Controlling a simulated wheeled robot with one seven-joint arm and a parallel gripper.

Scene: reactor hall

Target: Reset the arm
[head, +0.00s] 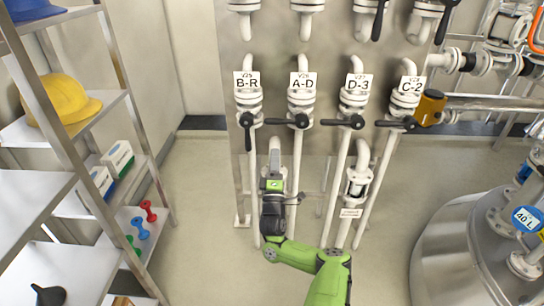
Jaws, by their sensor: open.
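My green arm (292,254) reaches up from the bottom middle of the head view and bends at a dark wrist joint. My gripper (273,178) is at its far end, in front of the pipes below the A-D and B-R valves. It is open, and I see nothing held in it. The fingers are small and hard to make out against the pale pipe behind them. I cannot tell how far the gripper is from that pipe.
Valves labelled B-R (246,80), A-D (302,80), D-3 (358,83) and C-2 (411,85) stand ahead on a grey panel. A metal shelf (98,110) with a yellow helmet (62,98) is left. A steel vessel (450,250) is right. Floor between is clear.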

